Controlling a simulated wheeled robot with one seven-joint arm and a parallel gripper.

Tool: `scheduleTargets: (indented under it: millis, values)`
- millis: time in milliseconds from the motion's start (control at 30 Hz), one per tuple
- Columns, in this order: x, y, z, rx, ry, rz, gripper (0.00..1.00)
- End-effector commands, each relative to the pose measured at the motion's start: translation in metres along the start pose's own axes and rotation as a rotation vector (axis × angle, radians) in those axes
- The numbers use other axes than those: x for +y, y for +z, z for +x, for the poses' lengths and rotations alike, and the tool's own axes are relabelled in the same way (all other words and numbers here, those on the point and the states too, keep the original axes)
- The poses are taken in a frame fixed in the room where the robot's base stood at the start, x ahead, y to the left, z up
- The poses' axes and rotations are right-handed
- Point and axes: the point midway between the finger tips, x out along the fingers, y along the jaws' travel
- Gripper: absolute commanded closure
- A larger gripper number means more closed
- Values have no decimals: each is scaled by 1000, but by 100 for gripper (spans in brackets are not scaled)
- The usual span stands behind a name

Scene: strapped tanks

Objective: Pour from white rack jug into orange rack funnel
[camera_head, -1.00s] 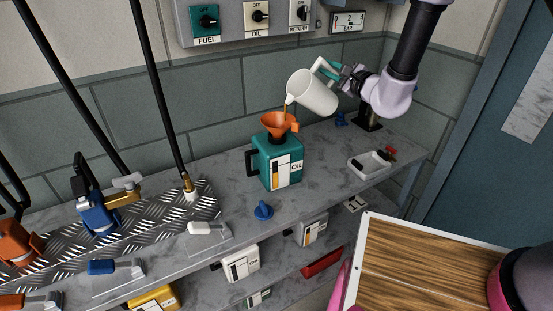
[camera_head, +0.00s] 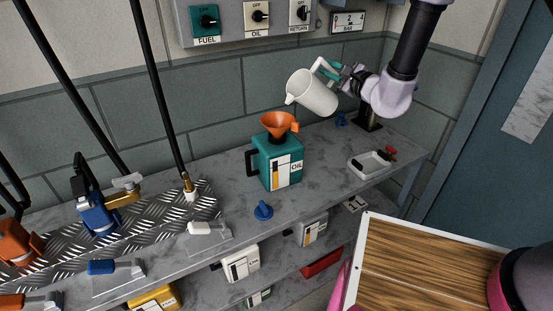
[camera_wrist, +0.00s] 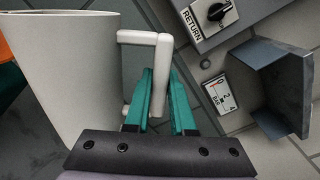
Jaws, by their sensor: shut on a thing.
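The white jug (camera_head: 312,93) is held in the air above and to the right of the orange funnel (camera_head: 279,123), tilted with its spout toward the funnel. No stream shows between them. The funnel sits in the top of a teal can marked OIL (camera_head: 279,163) on the grey bench. My gripper (camera_head: 338,71) is shut on the jug's handle. In the wrist view the teal fingers of my gripper (camera_wrist: 160,100) close on the white handle, with the jug (camera_wrist: 65,75) at the left. The jug's inside is hidden.
A blue cap (camera_head: 263,210) lies in front of the can. A white tray (camera_head: 368,165) is at the bench's right. Blue and orange nozzles stand on the tread plate (camera_head: 160,212) at left. The wall panel (camera_head: 240,22) hangs behind. A wooden-topped surface (camera_head: 420,262) is at the lower right.

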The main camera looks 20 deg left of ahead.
Motion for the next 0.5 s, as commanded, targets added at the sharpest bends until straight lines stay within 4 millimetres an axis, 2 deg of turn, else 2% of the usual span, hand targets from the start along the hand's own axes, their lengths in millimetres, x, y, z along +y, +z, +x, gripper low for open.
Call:
scheduleTargets:
  millis: [500]
  values:
    - [-6, 14, 0, 0, -1, -91, 100]
